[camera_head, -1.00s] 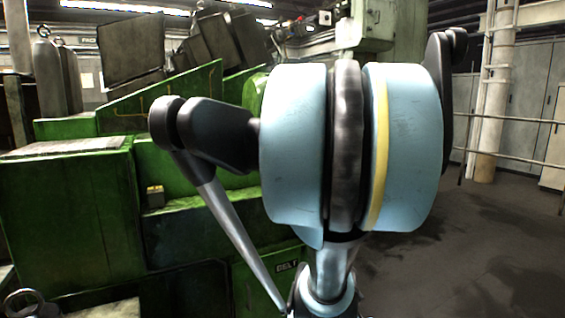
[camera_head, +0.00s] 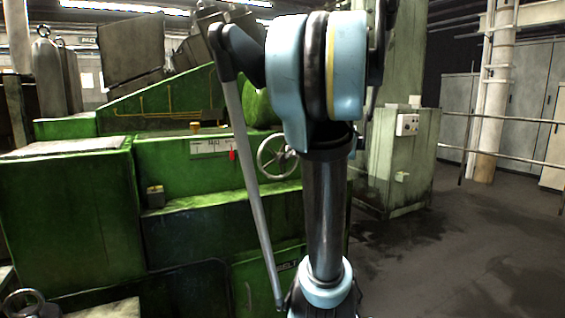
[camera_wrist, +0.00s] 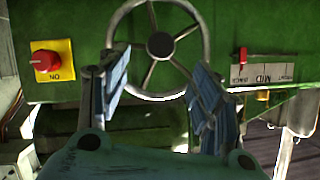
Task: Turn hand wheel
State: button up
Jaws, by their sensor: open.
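The hand wheel (camera_head: 268,170) is a metal spoked ring on the green machine, partly hidden behind my arm in the head view. In the wrist view the hand wheel (camera_wrist: 160,45) faces me, its dark hub and several spokes near the top middle. My gripper (camera_wrist: 160,62) is open, with one finger at each side of the wheel's lower half in the picture. Nothing is held between the fingers. I cannot tell whether the fingertips touch the rim. My gripper is hidden in the head view.
A red knob (camera_wrist: 45,61) on a yellow ON plate is left of the wheel in the wrist view. A lettered scale plate (camera_head: 212,147) with a red pointer (camera_head: 232,155) is beside the wheel. A grey-green cabinet (camera_head: 395,165) stands right; open floor (camera_head: 480,240) lies beyond.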

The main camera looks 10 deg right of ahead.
aim_at(284, 158)
jog(key=x, duration=1.2)
jog(key=shift+w, duration=0.1)
jog(key=shift+c, duration=0.4)
jog(key=shift+a, duration=0.1)
grip_shut()
